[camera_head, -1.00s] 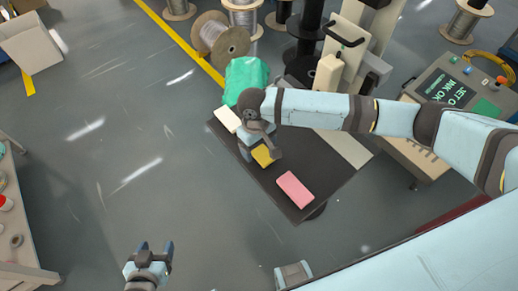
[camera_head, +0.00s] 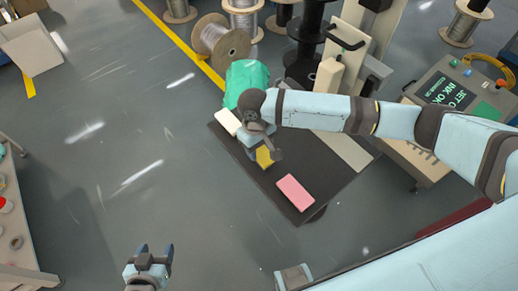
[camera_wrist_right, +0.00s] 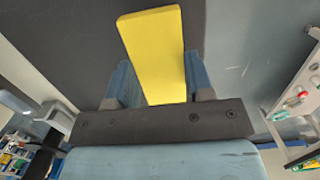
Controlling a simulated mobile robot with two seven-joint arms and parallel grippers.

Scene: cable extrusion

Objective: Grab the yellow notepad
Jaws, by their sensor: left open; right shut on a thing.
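The yellow notepad (camera_head: 265,157) is on or just above the dark table (camera_head: 326,197), largely covered by my right gripper (camera_head: 264,153) in the head view. In the right wrist view the yellow notepad (camera_wrist_right: 155,50) sits between the two blue fingers of my right gripper (camera_wrist_right: 158,85), which is shut on it. I cannot tell whether the notepad touches the table. My left gripper (camera_head: 154,257) is open and empty over the floor at the bottom left.
A pink notepad (camera_head: 295,192) and a white one (camera_head: 228,121) lie on the dark table on either side. A green bag (camera_head: 245,80) stands behind. A control panel (camera_head: 450,95) is at the right.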

